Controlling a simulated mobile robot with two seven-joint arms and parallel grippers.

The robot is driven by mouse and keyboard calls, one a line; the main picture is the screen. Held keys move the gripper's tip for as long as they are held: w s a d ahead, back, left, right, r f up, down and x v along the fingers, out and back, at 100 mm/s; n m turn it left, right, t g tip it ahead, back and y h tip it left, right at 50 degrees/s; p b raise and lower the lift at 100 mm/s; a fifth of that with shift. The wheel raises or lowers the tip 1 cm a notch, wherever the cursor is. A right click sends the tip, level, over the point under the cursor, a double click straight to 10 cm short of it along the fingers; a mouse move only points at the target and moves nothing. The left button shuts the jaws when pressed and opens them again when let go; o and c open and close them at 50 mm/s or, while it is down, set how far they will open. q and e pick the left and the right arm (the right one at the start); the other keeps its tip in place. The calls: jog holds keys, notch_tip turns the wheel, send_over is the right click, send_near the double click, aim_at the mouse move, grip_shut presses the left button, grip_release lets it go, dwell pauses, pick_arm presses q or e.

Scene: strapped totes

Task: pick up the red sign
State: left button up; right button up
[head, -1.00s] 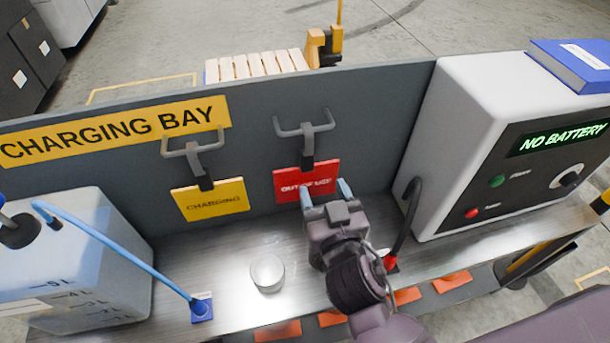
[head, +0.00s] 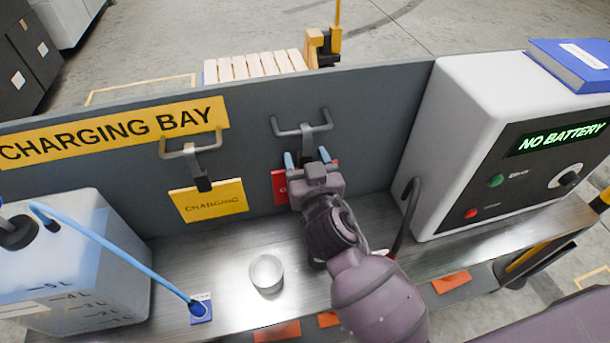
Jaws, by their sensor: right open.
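The red sign (head: 279,187) hangs on the grey back panel under a grey hook (head: 301,128). Most of its face is hidden behind my right gripper; a red strip shows at its left and a small corner at its right. My right gripper (head: 307,157) is open and empty, with its blue fingertips in front of the sign's top, one on each side of the dark strap under the hook. I cannot tell whether the fingers touch the strap or sign. My left gripper does not show.
A yellow charging sign (head: 209,201) hangs to the left. A jug (head: 75,265) with a blue hose and a metal cup (head: 266,272) stand on the bench (head: 225,255). A large charger box (head: 455,130) with a black cable stands close on the right.

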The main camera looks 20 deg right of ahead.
jog(key=shift+w, duration=0.2)
jog(key=shift+c, duration=0.2)
grip_shut()
